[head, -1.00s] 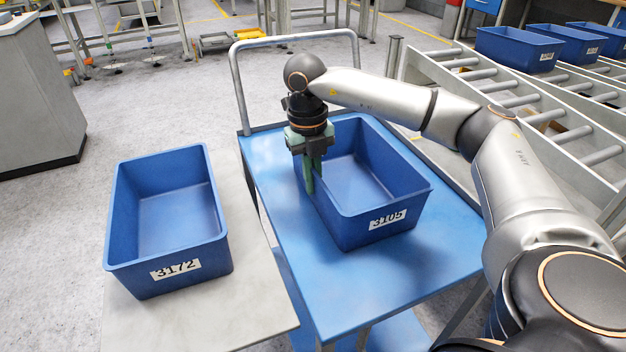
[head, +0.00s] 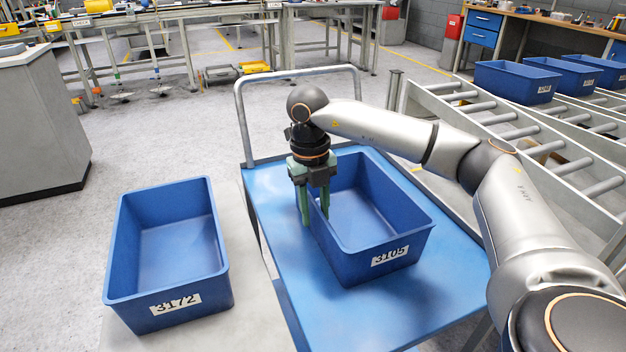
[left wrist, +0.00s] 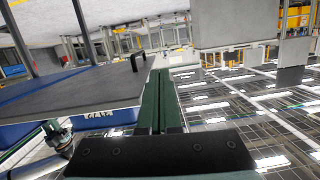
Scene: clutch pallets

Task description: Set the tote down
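A blue tote labelled 3105 (head: 350,262) rests upright and empty on the blue cart top (head: 275,190). My right gripper (head: 315,208) points down at the tote's left wall. Its two green fingers are spread, one outside the wall and one inside, with the rim between them. A second empty blue tote labelled 3172 (head: 215,300) stands on a pale grey table to the left. My left gripper (left wrist: 158,100) shows only in the left wrist view, its green fingers together with nothing between them.
The cart has an upright grey tube handle (head: 240,110) at its far end. A roller conveyor (head: 500,115) runs along the right, with several blue totes (head: 515,82) at its back. A grey cabinet (head: 40,125) stands at the far left. Floor behind the cart is open.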

